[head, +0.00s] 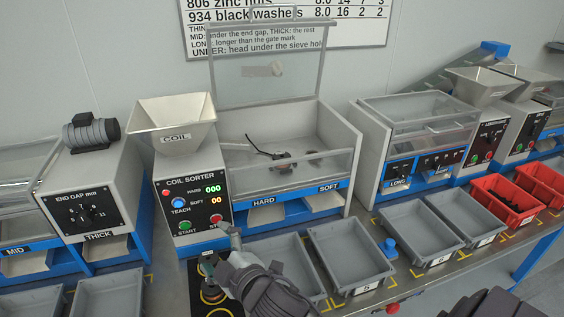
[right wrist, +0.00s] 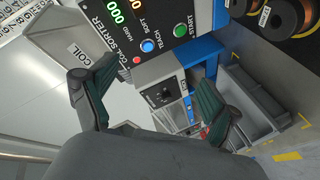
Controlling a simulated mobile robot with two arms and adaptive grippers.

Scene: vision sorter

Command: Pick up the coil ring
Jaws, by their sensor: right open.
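Copper-coloured coil rings with dark rims show at the upper right of the right wrist view, one at the corner (right wrist: 302,20) and one left of it (right wrist: 268,14). In the head view a dark ring with a gold tint (head: 212,292) lies on a black mat in front of the coil sorter (head: 187,190), partly hidden by my right arm. My right gripper (head: 221,247) is open and empty, its fingers spread in the right wrist view (right wrist: 157,88). It is near the sorter's front panel, apart from the rings. My left gripper is not in view.
A hopper marked COIL (head: 172,120) tops the sorter. A clear-covered bay (head: 290,175) with HARD and SOFT chutes is right of it. Grey bins (head: 352,258) and red bins (head: 500,205) line the bench front. A blue knob-like object (head: 388,248) stands between bins.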

